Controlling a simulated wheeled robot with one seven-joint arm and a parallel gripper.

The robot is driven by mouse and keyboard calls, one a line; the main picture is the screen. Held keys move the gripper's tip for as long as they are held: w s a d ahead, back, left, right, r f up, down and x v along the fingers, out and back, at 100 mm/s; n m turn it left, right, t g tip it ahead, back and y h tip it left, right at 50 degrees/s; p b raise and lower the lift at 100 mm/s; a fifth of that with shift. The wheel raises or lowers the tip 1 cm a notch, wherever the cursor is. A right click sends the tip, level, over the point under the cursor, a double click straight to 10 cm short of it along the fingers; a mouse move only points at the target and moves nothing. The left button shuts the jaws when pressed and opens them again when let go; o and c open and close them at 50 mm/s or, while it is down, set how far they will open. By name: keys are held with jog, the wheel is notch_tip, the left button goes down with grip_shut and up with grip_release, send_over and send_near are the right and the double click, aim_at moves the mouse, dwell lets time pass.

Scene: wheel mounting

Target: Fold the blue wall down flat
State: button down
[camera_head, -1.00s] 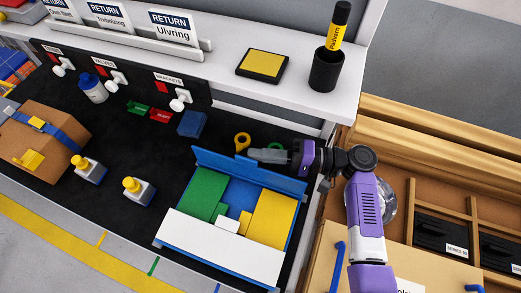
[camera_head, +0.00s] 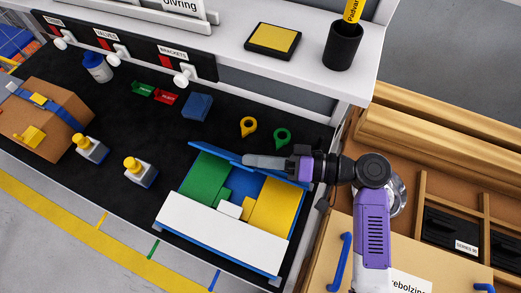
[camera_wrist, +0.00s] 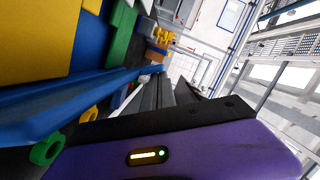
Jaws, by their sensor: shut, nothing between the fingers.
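The blue wall (camera_head: 215,150) runs along the back edge of a shallow box with green, blue and yellow areas inside. It is raised and looks tilted. My gripper (camera_head: 248,161) is shut and empty, reaching in from the right along the wall's middle and right part, hiding some of it. In the wrist view the blue wall (camera_wrist: 70,100) is a long strip beside my dark fingers (camera_wrist: 160,95). I cannot tell if they touch it.
A white panel (camera_head: 220,235) covers the box's front. Yellow (camera_head: 248,126) and green (camera_head: 282,138) ring pieces lie behind the wall. A blue block (camera_head: 197,107) sits back left. A shelf with a black cup (camera_head: 342,46) overhangs behind. Two yellow-topped bottles stand left.

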jog(key=shift+s+a+f+n+t+h+b, duration=0.15)
jog(key=shift+s+a+f+n+b, duration=0.1)
jog(key=shift+s+f+n+b, duration=0.4)
jog(key=shift+s+a+f+n+t+h+b, duration=0.25)
jog(key=shift+s+n+b, duration=0.3)
jog(key=shift+s+b, duration=0.3)
jog(key=shift+s+a+f+n+t+h+b, duration=0.1)
jog(key=shift+s+a+f+n+b, duration=0.15)
jog(key=shift+s+f+n+b, duration=0.4)
jog(key=shift+r, duration=0.1)
